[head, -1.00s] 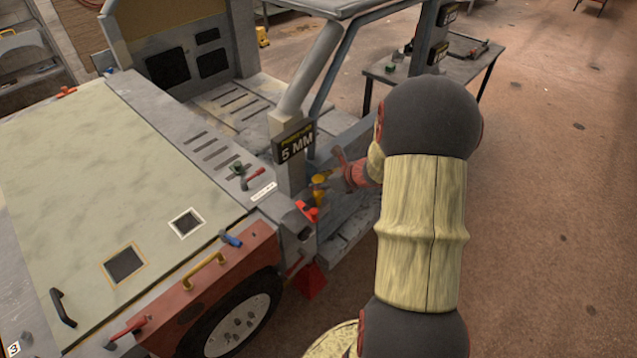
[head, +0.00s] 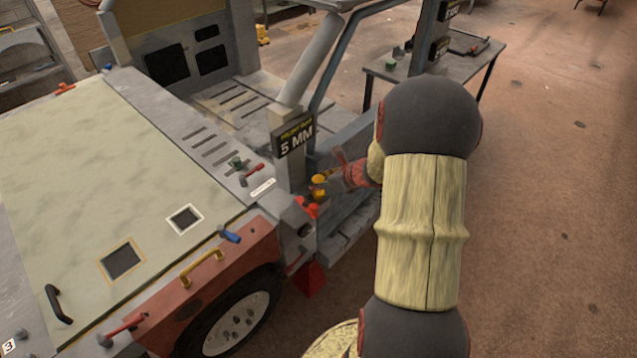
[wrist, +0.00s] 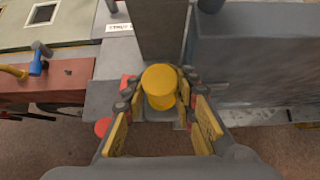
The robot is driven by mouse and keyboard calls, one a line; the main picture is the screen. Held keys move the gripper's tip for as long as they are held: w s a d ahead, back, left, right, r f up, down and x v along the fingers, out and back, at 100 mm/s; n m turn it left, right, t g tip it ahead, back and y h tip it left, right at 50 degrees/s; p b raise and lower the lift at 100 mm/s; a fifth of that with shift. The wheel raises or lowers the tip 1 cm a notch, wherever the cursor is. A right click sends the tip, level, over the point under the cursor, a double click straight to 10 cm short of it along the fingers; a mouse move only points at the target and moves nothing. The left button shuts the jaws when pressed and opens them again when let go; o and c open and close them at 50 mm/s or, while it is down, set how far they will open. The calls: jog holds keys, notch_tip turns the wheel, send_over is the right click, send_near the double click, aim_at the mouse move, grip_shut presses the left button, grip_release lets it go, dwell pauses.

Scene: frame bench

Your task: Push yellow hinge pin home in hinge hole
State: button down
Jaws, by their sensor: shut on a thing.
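The yellow hinge pin (head: 318,181) stands at the base of the grey post, under the 5 MM sign. In the wrist view its round yellow head (wrist: 160,80) sits between the fingers of my gripper (wrist: 160,98), with a narrower part and a lower yellow rim below the head. My gripper is shut on the pin, with a finger on each side. In the head view my gripper (head: 338,176) reaches the pin from the right. The hinge hole is hidden beneath the pin, so I cannot tell how deep the pin sits.
The grey post (wrist: 160,30) rises just beyond the pin. Red parts (wrist: 103,127) lie close to the left finger. A blue handle (head: 229,236) and a yellow grab handle (head: 202,268) are on the vehicle's side. A table (head: 400,75) stands behind. The floor at right is clear.

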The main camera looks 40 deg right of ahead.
jog(key=shift+f+b, duration=0.75)
jog(key=shift+f, duration=0.1)
jog(key=c, duration=1.4)
grip_release()
jog(key=shift+o, duration=0.3)
jog(key=a+v, duration=0.1)
jog(key=v, duration=1.1)
jog(key=shift+d, duration=0.5)
